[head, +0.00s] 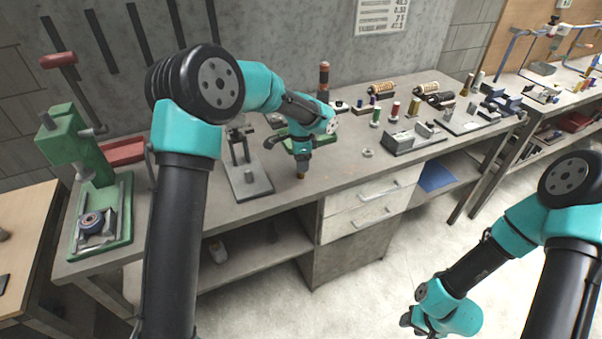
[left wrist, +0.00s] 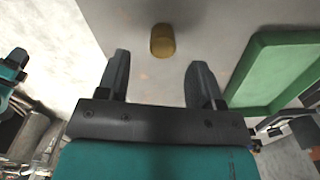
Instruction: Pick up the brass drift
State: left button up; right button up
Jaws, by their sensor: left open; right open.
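The brass drift (left wrist: 162,40) shows in the left wrist view as a short, rounded brass cylinder on the grey bench top. It lies just beyond the fingertips, roughly centred on the gap. In the head view a small brownish end (head: 301,175) shows right under my left gripper (head: 299,163), which hides most of that spot. My left gripper is open and empty in the left wrist view (left wrist: 160,78), with its fingers apart. My right gripper (head: 410,322) is low at the right, over the floor, away from the bench, and open.
A green tray (left wrist: 285,68) lies close to the right of my left gripper in the wrist view. In the head view a grey stand (head: 250,185) is just left of it. A green press (head: 85,150) stands further left. Spools and small blocks fill the bench's right part.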

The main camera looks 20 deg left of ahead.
pick_arm(q)
jog(key=shift+f, duration=0.1)
jog(key=shift+w+f, duration=0.15)
jog(key=shift+f, duration=2.35)
jog(key=c, duration=1.1)
jog(key=shift+r, duration=0.1)
